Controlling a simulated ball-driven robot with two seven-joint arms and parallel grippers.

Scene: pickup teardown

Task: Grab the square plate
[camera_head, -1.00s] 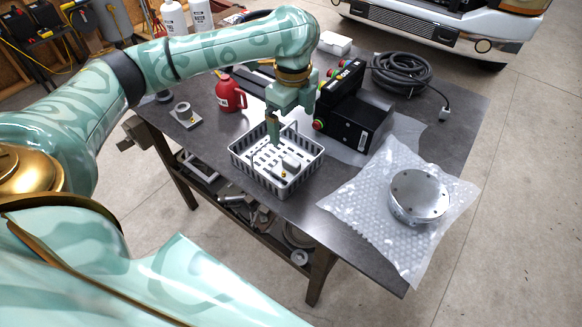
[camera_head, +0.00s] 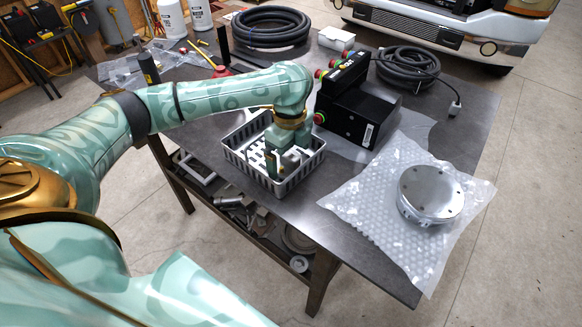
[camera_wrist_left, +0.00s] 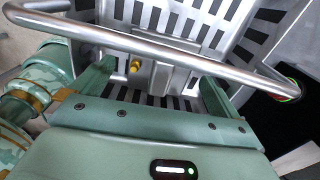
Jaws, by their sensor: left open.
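My left gripper (camera_head: 278,168) is open and reaches down into the white slotted basket (camera_head: 232,160) on the table. In the left wrist view its two fingers (camera_wrist_left: 153,88) stand apart over the basket floor. A grey, square-edged metal piece with a small yellow fitting, likely the square plate (camera_wrist_left: 168,70), lies on the slotted floor just beyond and partly between the fingers. I cannot tell whether a finger touches it. In the head view my gripper hides most of it. The basket's metal bar handle (camera_wrist_left: 150,42) crosses the wrist view above the piece. My right gripper is not in view.
A black control box (camera_head: 352,115) with coloured buttons stands close behind the basket, to the right. A round metal disc (camera_head: 432,193) lies on bubble wrap (camera_head: 365,205) at right. Coiled hoses (camera_head: 270,27) lie at the back. Bare tabletop (camera_head: 300,210) lies in front of the basket.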

